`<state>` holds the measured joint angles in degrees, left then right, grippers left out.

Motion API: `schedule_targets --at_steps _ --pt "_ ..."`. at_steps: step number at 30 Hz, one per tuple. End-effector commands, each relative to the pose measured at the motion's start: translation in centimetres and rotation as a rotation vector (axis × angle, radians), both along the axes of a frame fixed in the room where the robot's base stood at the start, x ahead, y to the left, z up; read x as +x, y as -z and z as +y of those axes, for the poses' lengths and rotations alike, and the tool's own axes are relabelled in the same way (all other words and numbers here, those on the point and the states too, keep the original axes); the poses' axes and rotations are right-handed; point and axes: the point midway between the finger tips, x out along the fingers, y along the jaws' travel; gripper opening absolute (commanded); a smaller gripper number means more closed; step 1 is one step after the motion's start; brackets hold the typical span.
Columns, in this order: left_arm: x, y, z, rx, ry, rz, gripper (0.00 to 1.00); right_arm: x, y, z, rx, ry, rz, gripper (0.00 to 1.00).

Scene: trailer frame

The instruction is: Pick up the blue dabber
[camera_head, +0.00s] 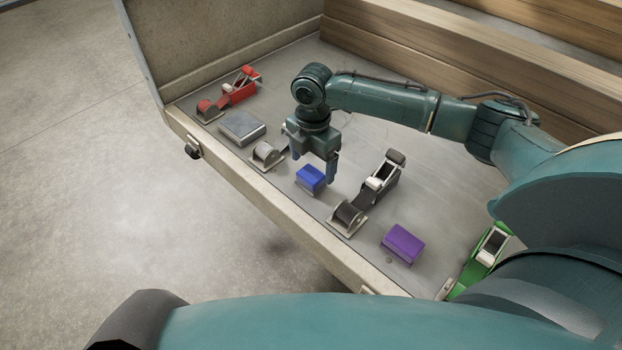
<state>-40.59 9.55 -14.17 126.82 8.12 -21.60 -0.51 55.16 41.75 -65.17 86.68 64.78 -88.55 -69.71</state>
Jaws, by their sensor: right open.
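The blue dabber (310,179) is a small blue block lying on the grey floor of the trailer, near its front rim. My right gripper (316,172) points down over it, with its arm coming in from the right. The jaws are open. One finger shows just right of the blue block, and the other shows above and behind its left side. I cannot tell whether either finger touches the block. My left gripper is not in view.
A black ratchet-like device (370,192) and a purple block (402,243) lie to the right, with a green device (481,259) beyond. A grey block (242,128) and a red device (232,92) lie left. Wooden beams (450,60) stand behind.

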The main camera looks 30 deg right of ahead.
Motion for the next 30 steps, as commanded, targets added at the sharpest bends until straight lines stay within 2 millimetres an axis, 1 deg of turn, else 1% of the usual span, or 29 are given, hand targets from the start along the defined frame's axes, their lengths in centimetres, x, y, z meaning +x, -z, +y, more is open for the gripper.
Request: schedule_targets --at_steps 1,6,10,16,17,30 --pt "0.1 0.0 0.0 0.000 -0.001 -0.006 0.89 -0.2 1.0 0.2 -0.001 -0.001 0.004 0.82" --pt "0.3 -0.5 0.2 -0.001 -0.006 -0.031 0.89 -0.2 3.4 0.5 -0.001 0.000 0.003 0.82" --pt "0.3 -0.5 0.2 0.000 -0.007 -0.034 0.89 -0.2 4.2 0.5 0.000 0.000 0.001 0.82" --pt "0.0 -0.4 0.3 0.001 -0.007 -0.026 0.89 -0.2 4.2 0.5 0.000 -0.001 0.000 0.82" --pt "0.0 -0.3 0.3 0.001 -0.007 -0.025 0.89 -0.2 4.2 0.5 0.000 -0.001 0.000 0.80" --pt "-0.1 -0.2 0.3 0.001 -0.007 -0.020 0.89 -0.2 4.1 0.5 0.000 -0.001 0.000 0.44"
